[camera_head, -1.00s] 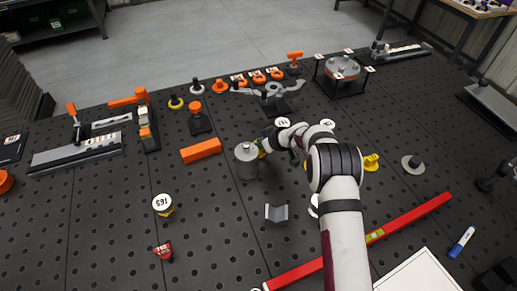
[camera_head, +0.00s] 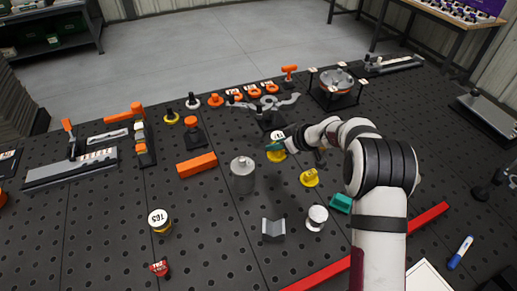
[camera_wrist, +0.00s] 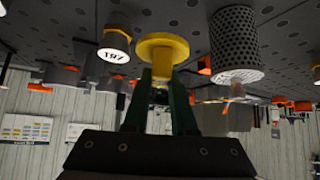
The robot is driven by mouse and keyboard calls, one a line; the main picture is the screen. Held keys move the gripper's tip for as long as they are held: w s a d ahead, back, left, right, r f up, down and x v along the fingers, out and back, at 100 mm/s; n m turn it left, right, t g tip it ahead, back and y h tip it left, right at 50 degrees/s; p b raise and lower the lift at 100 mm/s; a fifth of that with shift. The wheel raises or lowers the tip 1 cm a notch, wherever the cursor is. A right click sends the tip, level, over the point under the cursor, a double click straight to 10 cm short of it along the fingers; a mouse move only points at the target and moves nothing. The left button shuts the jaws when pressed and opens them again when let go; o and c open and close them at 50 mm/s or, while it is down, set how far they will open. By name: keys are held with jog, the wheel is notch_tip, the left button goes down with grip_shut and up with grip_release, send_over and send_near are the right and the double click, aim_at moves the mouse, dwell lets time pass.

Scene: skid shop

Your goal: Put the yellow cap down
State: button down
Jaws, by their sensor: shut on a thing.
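The yellow cap (camera_wrist: 164,42) is a round disc with a narrower stem. In the wrist view its stem is between the two green fingertips of my gripper (camera_wrist: 160,95), which is shut on it. In the head view my gripper (camera_head: 274,146) is behind and to the right of the grey can (camera_head: 242,176). A yellow patch shows just under the fingers there; I cannot tell whether it is all the held cap. Whether the cap touches the board is hidden. Another yellow piece (camera_head: 309,178) stands on the board, right of the gripper.
The black perforated board (camera_head: 110,215) has free room at front left. An orange block (camera_head: 197,165) lies left of the can. A grey V-block (camera_head: 273,230), a white-topped cylinder (camera_head: 316,218) and a red level (camera_head: 425,218) are nearer. The can (camera_wrist: 235,45) looks close in the wrist view.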

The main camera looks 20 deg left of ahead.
jog(key=d+r, duration=0.2)
jog(key=d, duration=0.1)
jog(key=shift+w+d, duration=0.15)
jog(key=a, duration=0.1)
jog(key=w+a, duration=0.1)
jog(key=w+a+r, duration=0.1)
jog(key=shift+a, duration=0.25)
jog(key=a+f, duration=0.2)
jog(key=a, duration=0.2)
jog(key=a+f, duration=0.2)
jog(key=a, duration=0.3)
jog(key=s+a+f, duration=0.1)
jog(key=a+f, duration=0.2)
jog(key=a, duration=0.1)
jog(key=shift+a+f, duration=0.1)
jog(key=shift+a, duration=0.25)
notch_tip(320, 180, down, 4)
jog(key=shift+r, duration=0.1)
